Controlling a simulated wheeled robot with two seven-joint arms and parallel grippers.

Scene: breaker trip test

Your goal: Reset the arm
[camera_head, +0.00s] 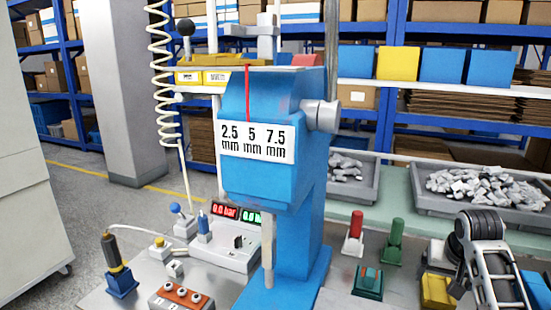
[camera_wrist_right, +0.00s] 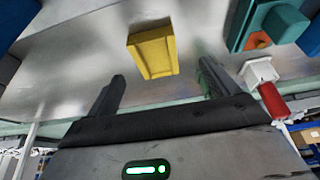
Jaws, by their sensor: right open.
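My right arm and gripper (camera_head: 468,265) show at the lower right of the head view. In the right wrist view my gripper (camera_wrist_right: 162,76) has its two dark fingers spread apart, with nothing held between them. A yellow block (camera_wrist_right: 153,52) lies ahead of the fingers on the grey metal surface, apart from them; it also shows in the head view (camera_head: 436,291), left of my gripper. A blue machine (camera_head: 262,160) with a "2.5 5 7.5 mm" label (camera_head: 257,143) and red line stands in the middle. My left gripper is out of view.
A red-handled piece (camera_head: 354,229) and a green one (camera_head: 394,240) stand left of my right gripper. A teal block (camera_head: 368,283) is nearer. Grey trays (camera_head: 480,206) of metal parts lie behind. A white console (camera_head: 225,254) with red and green displays stands left of the machine.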

